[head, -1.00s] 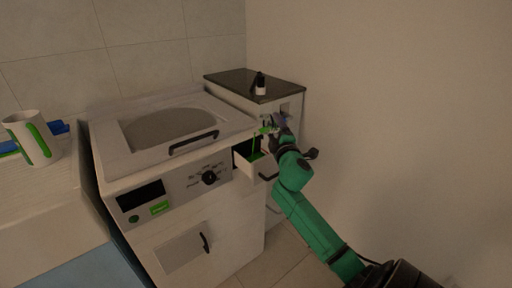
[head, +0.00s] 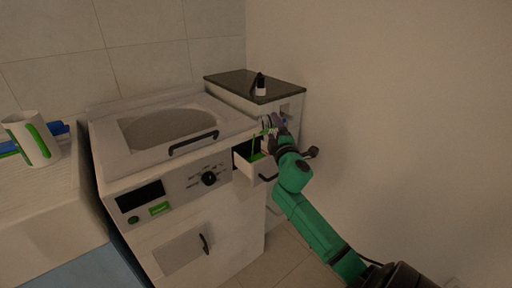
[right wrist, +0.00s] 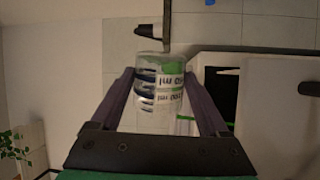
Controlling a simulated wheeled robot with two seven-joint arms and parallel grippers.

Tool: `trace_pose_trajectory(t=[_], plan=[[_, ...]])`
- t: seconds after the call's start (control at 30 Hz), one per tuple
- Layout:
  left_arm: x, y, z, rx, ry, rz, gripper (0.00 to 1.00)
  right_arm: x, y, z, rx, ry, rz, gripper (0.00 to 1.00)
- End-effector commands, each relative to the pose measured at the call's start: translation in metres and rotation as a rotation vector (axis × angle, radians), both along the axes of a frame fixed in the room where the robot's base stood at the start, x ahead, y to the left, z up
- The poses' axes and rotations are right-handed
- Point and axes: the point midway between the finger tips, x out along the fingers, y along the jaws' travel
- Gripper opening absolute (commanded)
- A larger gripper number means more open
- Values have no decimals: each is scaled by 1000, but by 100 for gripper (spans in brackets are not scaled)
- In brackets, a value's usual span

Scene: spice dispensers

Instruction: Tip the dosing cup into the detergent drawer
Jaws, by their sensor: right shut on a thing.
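The clear dosing cup (right wrist: 156,112) has printed markings and some green in it. My right gripper (right wrist: 159,76) is shut on it, one finger on each side. In the head view my right gripper (head: 274,125) holds the cup, small and partly hidden, above the open detergent drawer (head: 256,168). The cup looks tilted. A thin green stream runs down from it into the drawer, where green shows inside. The stream also shows in the right wrist view. My left gripper is not in view.
The white washing machine (head: 185,188) has a dark handle on its lid and a dial. A dark-topped cabinet (head: 228,80) with a small black-and-white bottle (head: 260,88) stands behind the drawer. A white-and-green jug (head: 32,140) is at far left. The wall is at right.

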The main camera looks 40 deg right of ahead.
Motion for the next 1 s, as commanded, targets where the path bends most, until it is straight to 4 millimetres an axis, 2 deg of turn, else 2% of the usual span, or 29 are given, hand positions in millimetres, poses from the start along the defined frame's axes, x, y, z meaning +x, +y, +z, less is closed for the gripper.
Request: trace_pose_trajectory(t=[1.0], plan=[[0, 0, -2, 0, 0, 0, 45, 1, 3, 4, -108, 33, 0, 13]])
